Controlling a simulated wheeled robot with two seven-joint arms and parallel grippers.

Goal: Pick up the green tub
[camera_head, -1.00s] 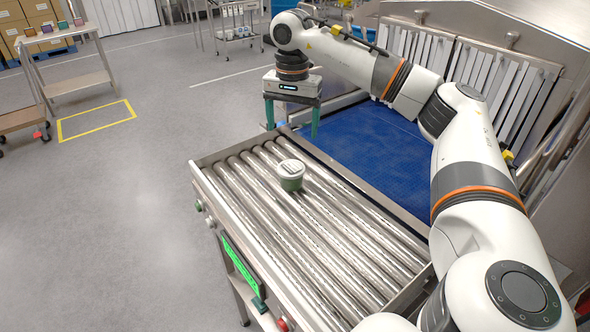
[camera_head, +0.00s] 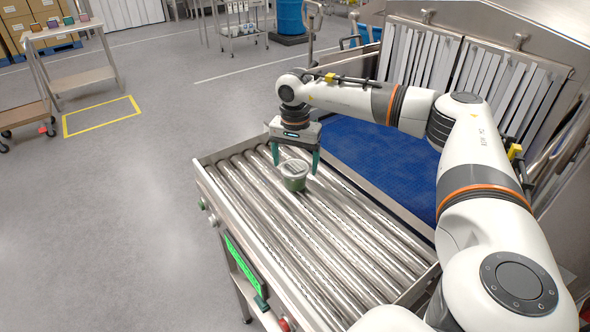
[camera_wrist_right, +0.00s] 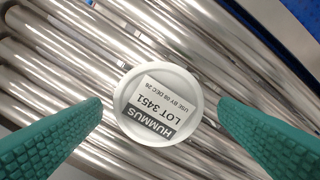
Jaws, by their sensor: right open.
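The green tub (camera_head: 294,183) stands upright on the metal roller conveyor (camera_head: 352,246), with a pale lid on top. In the right wrist view the tub's lid (camera_wrist_right: 158,103) carries a white label reading HUMMUS, LOT 3451. My right gripper (camera_head: 296,168) is open, with its green fingers pointing down just behind and above the tub. In the right wrist view the fingers lie to either side of the lid with gaps, and do not touch it. My left gripper is not in view.
A blue belt (camera_head: 372,160) lies behind the rollers, leading to a hood with strip curtains (camera_head: 487,82). A raised metal rail (camera_head: 228,228) edges the rollers. The rollers right of the tub are empty. A cart (camera_head: 75,60) stands far left.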

